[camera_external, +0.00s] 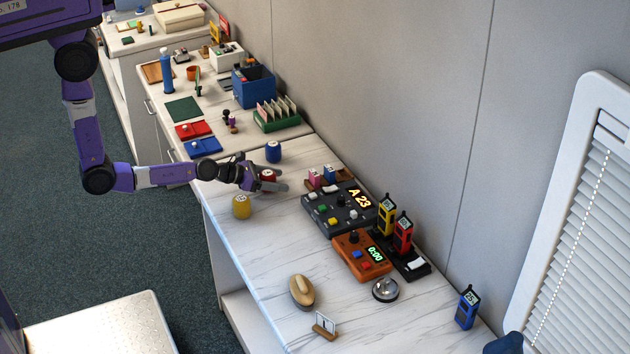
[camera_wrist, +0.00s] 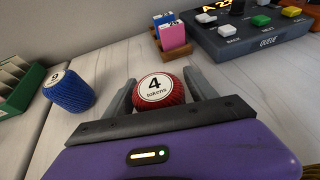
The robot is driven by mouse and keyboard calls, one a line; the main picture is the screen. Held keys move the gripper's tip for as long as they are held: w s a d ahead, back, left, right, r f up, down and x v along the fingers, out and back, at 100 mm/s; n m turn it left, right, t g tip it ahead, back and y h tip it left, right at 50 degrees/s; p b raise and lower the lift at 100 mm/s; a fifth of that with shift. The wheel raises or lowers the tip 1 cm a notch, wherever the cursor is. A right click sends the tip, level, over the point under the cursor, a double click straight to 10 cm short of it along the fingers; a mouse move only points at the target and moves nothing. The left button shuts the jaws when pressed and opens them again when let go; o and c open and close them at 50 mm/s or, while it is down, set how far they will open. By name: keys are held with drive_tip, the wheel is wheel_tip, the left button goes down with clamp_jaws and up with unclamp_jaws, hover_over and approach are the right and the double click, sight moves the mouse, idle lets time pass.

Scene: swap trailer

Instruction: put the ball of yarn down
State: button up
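A red, yarn-textured ball with a round white label reading "4 tokens" (camera_wrist: 158,91) sits between the fingers of my gripper (camera_wrist: 159,84) in the wrist view. The fingertips appear to meet its two sides. In the external view my gripper (camera_external: 268,182) is low over the white marbled counter, and the red ball (camera_external: 268,174) is partly hidden by the fingers. I cannot tell whether its underside touches the counter. A blue one (camera_external: 273,151) stands behind it and shows at the left in the wrist view (camera_wrist: 69,91). A yellow one (camera_external: 241,206) stands near the counter's front edge.
The dark queue console (camera_external: 340,207) and a small wooden holder with pink and blue cards (camera_wrist: 172,36) are to the right. An orange timer box (camera_external: 361,256), brush (camera_external: 302,291) and bell (camera_external: 385,289) stand farther along. Bare counter (camera_external: 275,240) lies between the yellow ball and brush.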

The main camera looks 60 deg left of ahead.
drive_tip(key=shift+r, duration=0.1)
drive_tip(key=shift+s+r, duration=0.1)
drive_tip(key=shift+r, duration=0.05)
drive_tip(key=v, duration=1.1)
drive_tip(key=shift+s+a, duration=0.1)
drive_tip(key=shift+s, duration=0.3)
drive_tip(key=shift+s, duration=0.1)
drive_tip(key=s+m, duration=0.2)
drive_tip(key=s+r+m, duration=0.1)
drive_tip(key=s+m, duration=0.2)
drive_tip(key=s+a+m+y, duration=0.1)
drive_tip(key=s+m, duration=0.1)
drive_tip(key=s, duration=0.1)
drive_tip(key=shift+s+a+r+m, duration=0.1)
drive_tip(key=shift+s+r+m, duration=0.1)
drive_tip(key=shift+m, duration=0.1)
drive_tip(key=s+r+m+t+y, duration=0.1)
drive_tip(key=s+r+m, duration=1.6)
drive_tip(key=m, duration=0.9)
drive_tip(key=shift+s+a+m+t, duration=0.2)
drive_tip(key=shift+a+m+t, duration=0.1)
